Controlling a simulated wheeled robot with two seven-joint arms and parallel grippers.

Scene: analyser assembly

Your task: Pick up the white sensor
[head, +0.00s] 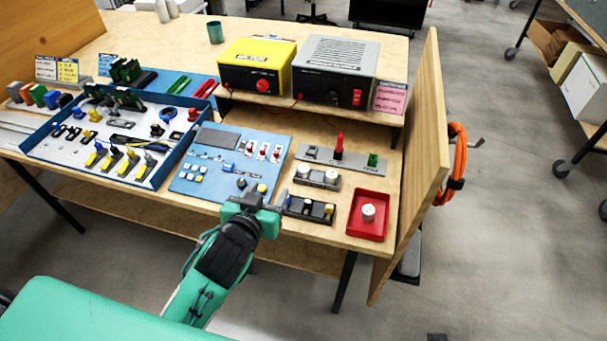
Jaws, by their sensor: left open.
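A small white round sensor (368,212) with dark marks on its top sits in a red tray (382,236) near the right front of the table. Two more white round pieces, a left one (305,171) and a right one (331,177), sit in a grey holder behind and left of the tray. My left gripper (262,197) is open over the table's front edge, by the front right corner of the blue panel. It is left of the red tray and apart from it. The space between its fingers is hard to make out. My right gripper is not in view.
A black holder (309,210) with small round parts lies between my left gripper and the red tray. The blue panel (215,170) and a blue-rimmed parts tray (135,185) fill the left. Yellow (257,65) and grey (335,70) instruments stand behind. A wooden side board (420,165) bounds the right.

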